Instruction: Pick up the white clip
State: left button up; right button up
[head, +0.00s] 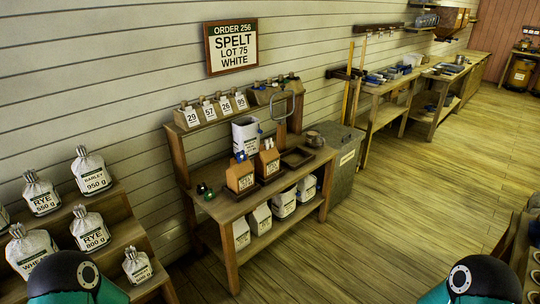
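I cannot make out a white clip for certain. A wooden rack (275,93) on the workbench's top shelf holds small dark and coloured pieces too small to tell apart. Small green and dark red items (205,191) lie at the left end of the bench top. A white open bag (245,135) stands upright at the back of the bench (232,207), with a metal loop at its right. A wall sign (231,47) reads order 256, spelt, lot 75, white. Teal and black parts of my arms show at the bottom edge; neither gripper is in view.
Two wooden boxes (240,178) and an empty dark tray (297,157) occupy the bench top. Number tags (208,109) line the upper shelf. Labelled flour sacks (91,171) stand on steps at left. A grey bin (341,163) adjoins the bench. The floor (400,210) at right is clear.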

aim_at(269, 143)
jog(key=z, duration=0.2)
jog(key=i, duration=0.6)
jog(key=z, duration=0.45)
jog(key=i, duration=1.95)
jog(key=u, duration=0.5)
